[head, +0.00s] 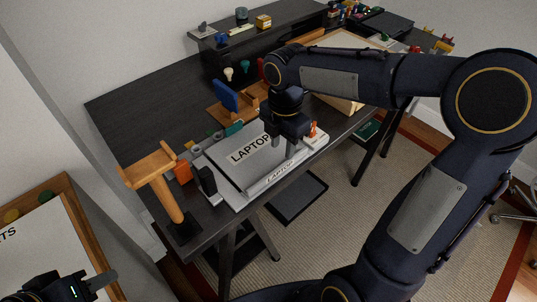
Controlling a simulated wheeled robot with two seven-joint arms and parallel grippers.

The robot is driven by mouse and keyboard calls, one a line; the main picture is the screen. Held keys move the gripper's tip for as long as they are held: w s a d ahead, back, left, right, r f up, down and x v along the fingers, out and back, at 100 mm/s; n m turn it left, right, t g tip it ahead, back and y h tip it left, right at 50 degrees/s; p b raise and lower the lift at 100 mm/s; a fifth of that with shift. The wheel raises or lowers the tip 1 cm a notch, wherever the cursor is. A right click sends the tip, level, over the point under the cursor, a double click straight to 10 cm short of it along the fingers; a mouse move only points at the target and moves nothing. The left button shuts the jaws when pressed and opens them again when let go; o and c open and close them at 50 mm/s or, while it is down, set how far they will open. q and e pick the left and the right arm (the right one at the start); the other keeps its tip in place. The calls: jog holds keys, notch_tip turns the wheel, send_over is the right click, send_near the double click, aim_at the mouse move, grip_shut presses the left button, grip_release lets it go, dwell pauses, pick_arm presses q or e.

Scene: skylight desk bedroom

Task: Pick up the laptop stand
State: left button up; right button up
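A flat silver-grey panel (225,162) marked LAPTOP lies on a pale tray (249,191) near the desk's front edge. The tray's front rim also reads LAPTOP. I take the panel to be the laptop stand, but cannot tell it surely from a laptop. My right gripper (283,149) points down over the panel's right part, its two fingers apart with nothing visible between them. Whether the tips touch the panel is unclear. My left gripper (102,280) is at the lower left, away from the desk; only one finger shows clearly.
A wooden T-shaped stand (160,186) rises at the desk's left front corner. Small orange and black blocks sit beside the tray. A wooden holder with a blue item (226,96) stands behind it. A dark raised shelf (264,40) runs along the back. The desk's left rear is clear.

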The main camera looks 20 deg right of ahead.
aim_at(282, 165)
jog(key=f+p, duration=0.1)
jog(key=f, duration=0.5)
jog(key=shift+s+f, duration=0.2)
jog(key=shift+c, duration=0.2)
grip_shut()
jog(key=shift+r, duration=0.15)
dwell(0.9)
